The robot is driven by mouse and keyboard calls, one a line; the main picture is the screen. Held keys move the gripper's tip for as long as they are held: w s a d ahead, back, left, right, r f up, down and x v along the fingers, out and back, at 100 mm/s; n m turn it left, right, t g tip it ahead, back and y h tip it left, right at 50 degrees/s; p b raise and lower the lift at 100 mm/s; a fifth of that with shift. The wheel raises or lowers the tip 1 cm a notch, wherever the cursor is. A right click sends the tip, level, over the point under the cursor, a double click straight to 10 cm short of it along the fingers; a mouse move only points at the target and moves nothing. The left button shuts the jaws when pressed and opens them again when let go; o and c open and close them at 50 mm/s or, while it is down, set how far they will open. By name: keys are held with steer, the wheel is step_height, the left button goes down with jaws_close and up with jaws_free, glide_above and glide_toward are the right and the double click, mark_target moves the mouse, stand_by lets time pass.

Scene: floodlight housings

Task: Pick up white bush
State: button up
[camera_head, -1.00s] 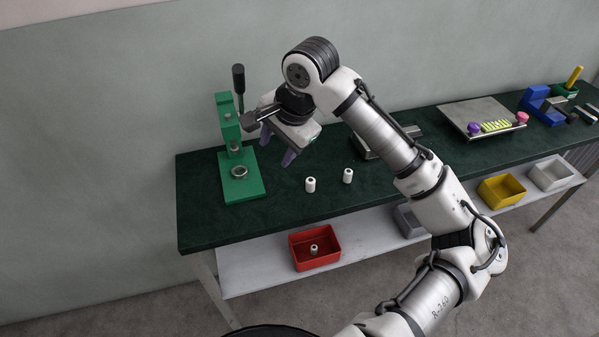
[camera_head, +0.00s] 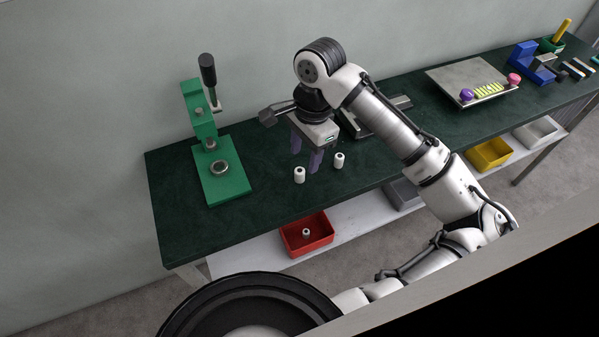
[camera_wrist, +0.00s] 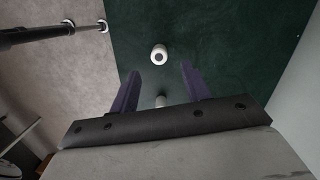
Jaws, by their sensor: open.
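Two small white cylindrical bushes stand upright on the dark green tabletop, a left one (camera_head: 299,175) and a right one (camera_head: 339,160). My gripper (camera_head: 306,161) points down above the table, its purple fingers apart and empty, close to both bushes. In the wrist view, one bush (camera_wrist: 159,54) with a dark hole in its top lies just beyond the fingertips, roughly centred between them. Another bush (camera_wrist: 160,101) shows between the fingers, partly hidden by my gripper's body. Which is which between the views I cannot tell. A third white bush (camera_head: 306,232) is in the red bin (camera_head: 322,241).
A green press (camera_head: 226,176) with a black-handled lever stands left on the table (camera_head: 180,226). A grey metal fixture (camera_head: 398,104) is behind my arm. A plate with coloured parts (camera_head: 447,80) and a blue block (camera_head: 522,56) are right. Yellow (camera_head: 490,155) and other bins sit on the lower shelf.

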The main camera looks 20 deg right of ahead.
steer(key=shift+s+a+f+p, duration=0.15)
steer(key=shift+a+f, duration=0.1)
steer(key=shift+f, duration=0.65)
steer(key=shift+w+a+f+p, duration=0.1)
steer(key=shift+a+f+p, duration=0.1)
steer(key=shift+f, duration=0.75)
steer(key=shift+s+a+f+p, duration=0.15)
steer(key=shift+a+f, duration=0.1)
steer(key=shift+f, duration=0.65)
jaws_close()
steer(key=shift+r, duration=0.15)
